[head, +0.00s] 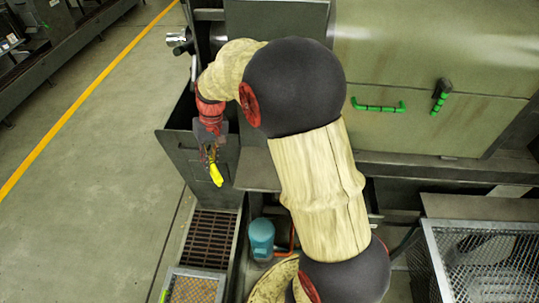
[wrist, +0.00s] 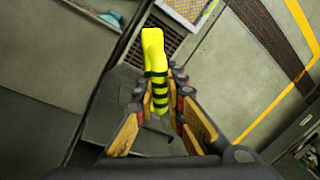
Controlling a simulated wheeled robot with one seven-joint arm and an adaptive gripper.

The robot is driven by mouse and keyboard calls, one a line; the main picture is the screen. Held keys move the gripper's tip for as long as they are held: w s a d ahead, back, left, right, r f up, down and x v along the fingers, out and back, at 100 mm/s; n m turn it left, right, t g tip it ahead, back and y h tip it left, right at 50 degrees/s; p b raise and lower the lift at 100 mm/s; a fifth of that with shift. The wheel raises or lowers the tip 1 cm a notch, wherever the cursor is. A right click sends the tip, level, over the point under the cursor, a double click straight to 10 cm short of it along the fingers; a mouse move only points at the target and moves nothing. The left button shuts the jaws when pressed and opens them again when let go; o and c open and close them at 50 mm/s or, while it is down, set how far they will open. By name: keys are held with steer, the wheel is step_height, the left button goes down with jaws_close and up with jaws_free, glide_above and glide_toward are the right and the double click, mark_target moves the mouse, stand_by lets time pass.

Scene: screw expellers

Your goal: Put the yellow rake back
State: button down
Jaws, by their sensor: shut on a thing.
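The yellow rake (head: 216,174) shows in the head view as a short yellow piece below my gripper (head: 211,148). In the wrist view, the rake (wrist: 153,50) is a bright yellow handle with black bands, lying between the two fingers of my gripper (wrist: 160,93). The gripper is shut on the banded part, and the plain yellow end sticks out beyond the fingertips. In the head view my gripper hangs in front of a dark metal bin or panel. The rest of the rake is hidden or cannot be made out.
A grated floor channel (head: 207,240) runs below the gripper. A teal motor (head: 261,238) stands right of it. The large green machine (head: 430,70) with green handles fills the right. Open concrete floor with a yellow line (head: 88,95) lies left. A mesh cage (head: 485,260) stands at lower right.

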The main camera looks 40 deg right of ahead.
steer(key=s+d+r+m+t+p, duration=0.1)
steer(key=s+d+r+m+p, duration=0.55)
steer(key=s+r+p, duration=0.2)
steer(key=s+d+r+m+h+p, duration=0.1)
steer(key=s+d+m+h+p, duration=0.3)
steer(key=s+m, duration=0.8)
steer(key=shift+w+d+f+m+p, duration=0.5)
steer(key=shift+w+d+f+m, duration=0.7)
steer(key=shift+w+f, duration=0.95)
steer(key=shift+w+d+f+m+p, duration=0.45)
steer(key=shift+w+d+f+m, duration=0.75)
steer(key=shift+w+f, duration=0.9)
steer(key=shift+w+d+f+m+p, duration=0.5)
steer(key=shift+w+d+f+m, duration=0.75)
steer(key=shift+f, duration=1.35)
steer(key=shift+w+d+f+n, duration=0.2)
steer(key=shift+w+n, duration=0.1)
steer(key=shift+w, duration=0.2)
